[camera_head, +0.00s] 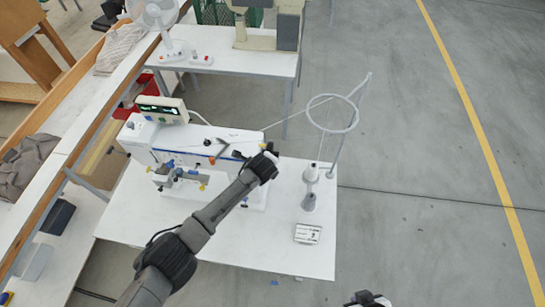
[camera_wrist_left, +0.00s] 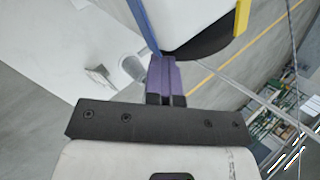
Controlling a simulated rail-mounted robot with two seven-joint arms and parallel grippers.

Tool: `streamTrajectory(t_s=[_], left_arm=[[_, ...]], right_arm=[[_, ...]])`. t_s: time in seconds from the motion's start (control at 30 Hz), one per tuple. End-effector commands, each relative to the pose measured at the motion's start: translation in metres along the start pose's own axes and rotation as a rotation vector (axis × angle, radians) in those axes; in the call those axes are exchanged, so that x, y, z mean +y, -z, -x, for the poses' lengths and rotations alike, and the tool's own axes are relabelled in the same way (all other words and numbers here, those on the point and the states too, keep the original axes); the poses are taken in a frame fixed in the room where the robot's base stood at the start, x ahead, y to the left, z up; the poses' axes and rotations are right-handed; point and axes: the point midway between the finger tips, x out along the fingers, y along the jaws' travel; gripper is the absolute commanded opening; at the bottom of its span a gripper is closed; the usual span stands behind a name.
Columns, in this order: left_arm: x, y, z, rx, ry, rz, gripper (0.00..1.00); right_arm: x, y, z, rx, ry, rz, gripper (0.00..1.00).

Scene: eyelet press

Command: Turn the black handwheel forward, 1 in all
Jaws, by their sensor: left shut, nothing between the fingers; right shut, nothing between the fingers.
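The white machine (camera_head: 225,140) with a blue stripe stands on the white table in the head view. My left arm reaches across its right end and covers the spot there, so I cannot make out the black handwheel in that view. In the left wrist view, a black curved part (camera_wrist_left: 208,46), which looks like the handwheel, lies under a white body. My left gripper (camera_wrist_left: 162,62) is shut and empty, its purple fingertips close beside this black part. I cannot tell whether they touch. My right gripper (camera_head: 370,300) is shut at the bottom edge of the head view, partly cut off, away from the machine.
A thread stand with a ring (camera_head: 333,113) rises at the table's right side. A grey cone (camera_head: 310,174) and a small white box (camera_head: 307,234) are near it. A display box (camera_head: 160,109) sits at the machine's left. The table's front (camera_head: 260,245) is mostly clear.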

Motion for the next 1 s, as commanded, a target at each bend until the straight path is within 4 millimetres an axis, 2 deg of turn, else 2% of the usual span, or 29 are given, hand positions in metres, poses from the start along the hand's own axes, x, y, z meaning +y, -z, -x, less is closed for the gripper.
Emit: streamTrajectory(t_s=[0.27, 1.0], left_arm=[[0.0068, -0.0012, -0.0048, -0.007, 0.002, 0.001, 0.00], [0.0090, 0.0008, -0.0069, -0.009, 0.008, 0.000, 0.00]], right_arm=[[-0.0020, 0.0002, -0.0008, 0.001, 0.005, -0.006, 0.00], [-0.0013, -0.0001, -0.0011, 0.001, 0.003, -0.004, 0.00]])
